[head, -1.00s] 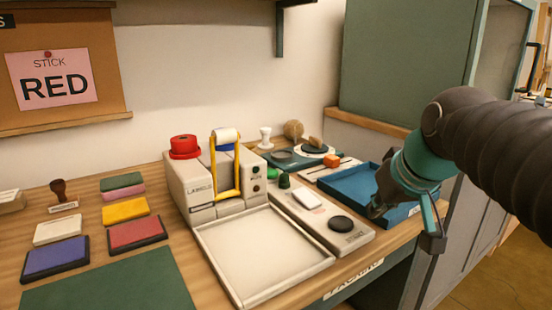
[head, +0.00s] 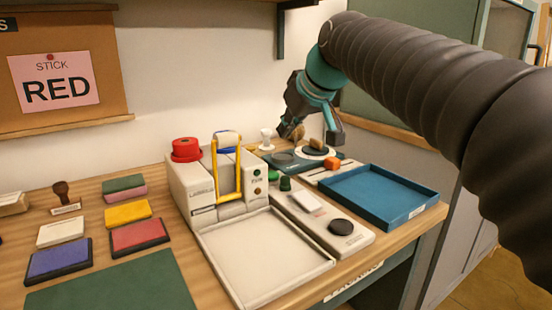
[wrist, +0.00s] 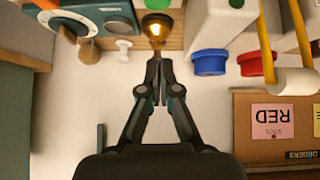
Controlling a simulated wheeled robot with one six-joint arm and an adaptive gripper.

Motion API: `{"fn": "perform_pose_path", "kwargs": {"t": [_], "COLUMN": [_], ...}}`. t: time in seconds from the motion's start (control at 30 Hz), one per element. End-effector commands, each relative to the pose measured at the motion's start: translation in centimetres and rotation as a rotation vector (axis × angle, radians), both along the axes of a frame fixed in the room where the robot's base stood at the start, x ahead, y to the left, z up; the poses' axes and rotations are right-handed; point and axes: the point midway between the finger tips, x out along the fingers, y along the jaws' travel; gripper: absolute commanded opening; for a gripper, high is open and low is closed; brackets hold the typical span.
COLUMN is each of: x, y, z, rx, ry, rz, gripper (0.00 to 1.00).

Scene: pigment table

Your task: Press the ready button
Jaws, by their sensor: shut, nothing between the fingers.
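In the head view, a black round button (head: 341,227) sits at the front of a pale panel (head: 318,238). Its small print is not legible. I cannot read which one is marked ready. My gripper (head: 304,131) is over the table's back part, behind the panel and away from the black button.
A blue tray (head: 420,208) lies at the right. A white tray (head: 265,270) is in front of the machine. Ink pads, including a red one (head: 138,235), lie at the left. A shelf bracket (head: 281,35) is above.

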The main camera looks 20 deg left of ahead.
Motion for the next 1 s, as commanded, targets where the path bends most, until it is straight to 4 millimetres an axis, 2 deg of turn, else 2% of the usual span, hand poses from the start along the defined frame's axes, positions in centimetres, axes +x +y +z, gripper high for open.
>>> {"fn": "perform_pose_path", "kwargs": {"t": [0.17, 0.63, 0.8, 1.0], "x": [0.8, 4.7, 4.5, 4.5], "y": [0.9, 5.1, 4.8, 4.7], "z": [-1.4, -7.7, -10.0, -11.2], "rx": [-0.003, -0.003, -0.001, 0.0], "ry": [0.003, 0.003, 0.002, 0.001], "rz": [0.001, 0.001, 0.0, -0.001], "gripper": [0.0, 0.0, 0.0, 0.0]}}
